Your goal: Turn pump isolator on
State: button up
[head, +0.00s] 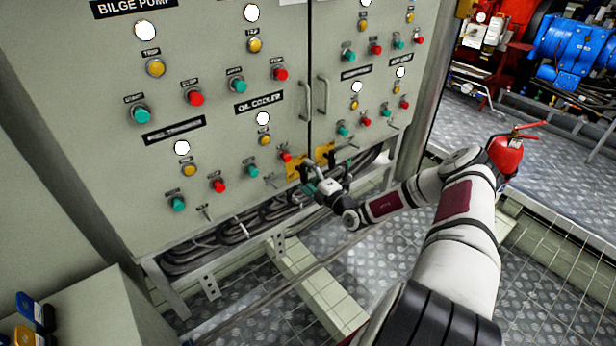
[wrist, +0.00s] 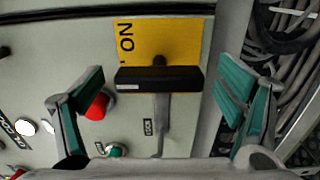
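In the wrist view, a yellow plate (wrist: 185,38) carries the word ON, turned sideways in the picture. A black bar handle (wrist: 160,79) lies across its lower edge, crosswise in the picture. My gripper (wrist: 158,88) is open, with one green-padded finger to the left of the handle and the other to the right. Both fingers look clear of the handle. In the head view, my gripper (head: 307,180) is at the lower edge of the panel, beside two small yellow plates (head: 294,168) (head: 324,152). It partly hides the isolator there.
The grey cabinet (head: 215,90) carries several buttons and lamps. In the wrist view, a red button (wrist: 97,106) and a green button (wrist: 115,150) are close to the left finger. Black cables (head: 270,215) run below the panel. Floor plates (head: 370,280) lie open in front.

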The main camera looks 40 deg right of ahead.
jog(key=s, duration=1.2)
jog(key=shift+d, duration=0.2)
jog(key=shift+s, duration=0.1)
jog(key=s+p, duration=0.2)
jog(key=s, duration=0.5)
jog(key=shift+s+d, duration=0.15)
jog(key=shift+s, duration=0.25)
dwell(0.3)
